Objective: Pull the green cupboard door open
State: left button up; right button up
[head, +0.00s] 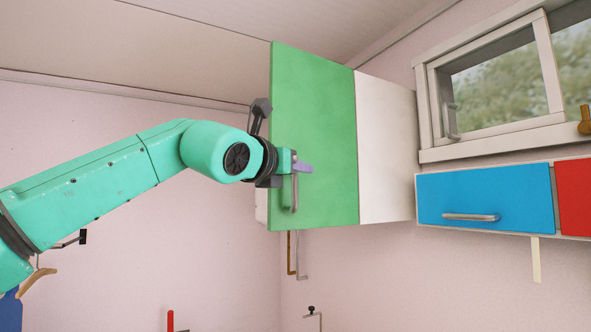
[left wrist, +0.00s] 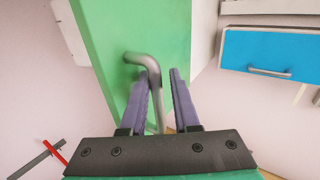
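The green cupboard door (head: 320,110) is a tall panel high on the wall, with no gap visible along its right edge. Its grey bar handle (head: 295,193) is near the lower left of the door. My left gripper (head: 303,168) is at the handle's upper part. In the left wrist view, its two purple fingers (left wrist: 163,90) stand apart with the handle (left wrist: 155,72) between them. The handle is close to the left finger, with a gap to the right finger. I cannot tell whether they touch. My right gripper is out of view.
A white cupboard panel (head: 385,150) adjoins the door on the right. Farther right are a blue drawer front (head: 485,198), a red one (head: 575,195) and a window (head: 500,80) above. Hooks (head: 297,260) hang below the door. The wall left of the door is mostly bare.

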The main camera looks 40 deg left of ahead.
pick_arm(q)
jog(key=shift+a, duration=0.1)
jog(key=b+v, duration=0.6)
jog(key=v, duration=0.8)
jog(key=shift+s, duration=0.35)
